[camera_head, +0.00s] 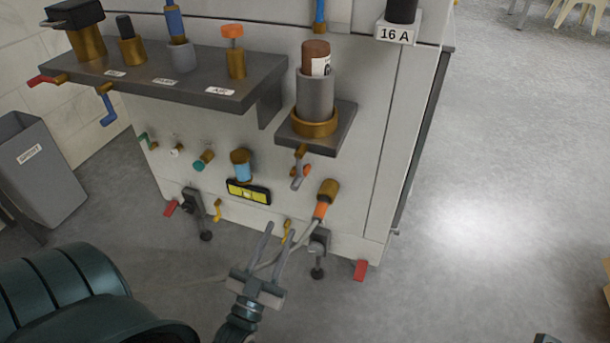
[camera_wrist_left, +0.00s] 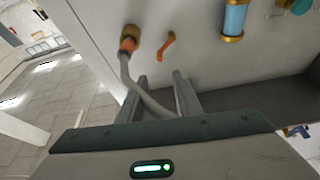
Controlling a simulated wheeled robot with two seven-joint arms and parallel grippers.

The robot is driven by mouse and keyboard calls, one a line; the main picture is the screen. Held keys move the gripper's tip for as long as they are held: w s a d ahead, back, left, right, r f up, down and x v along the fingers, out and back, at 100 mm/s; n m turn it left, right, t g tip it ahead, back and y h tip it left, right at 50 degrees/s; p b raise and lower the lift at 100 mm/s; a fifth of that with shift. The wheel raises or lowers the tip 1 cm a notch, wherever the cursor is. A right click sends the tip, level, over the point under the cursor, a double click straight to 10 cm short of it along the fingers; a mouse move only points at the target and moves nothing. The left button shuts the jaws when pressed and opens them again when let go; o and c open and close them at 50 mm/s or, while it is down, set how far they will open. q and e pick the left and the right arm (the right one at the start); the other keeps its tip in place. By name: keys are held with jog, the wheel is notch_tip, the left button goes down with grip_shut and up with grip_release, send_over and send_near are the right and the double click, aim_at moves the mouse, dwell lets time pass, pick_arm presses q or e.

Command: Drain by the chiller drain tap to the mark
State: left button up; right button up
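Several taps show on the washer front in the head view; I cannot tell for sure which is the chiller drain tap. A tap with an orange handle (camera_head: 302,172) hangs under the right bracket; an orange handle also shows in the left wrist view (camera_wrist_left: 167,45). A sight glass with blue liquid (camera_head: 240,166) sits on the panel, also in the wrist view (camera_wrist_left: 233,18); no mark on it is readable. My left gripper (camera_head: 279,233) is open, low in front of the panel, apart from the taps. A grey hose (camera_wrist_left: 144,98) runs past its fingers.
A brass fitting with an orange collar (camera_head: 326,195) feeds the hose. A shelf (camera_head: 220,80) with several fittings juts out above, beside a bracket (camera_head: 340,130) with a grey cylinder. A grey bin (camera_head: 45,165) stands left.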

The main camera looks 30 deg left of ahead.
aim_at(305, 171)
pick_arm(q)
jog(key=shift+w, duration=0.1)
jog(key=b+x, duration=0.3)
jog(key=x, duration=1.4)
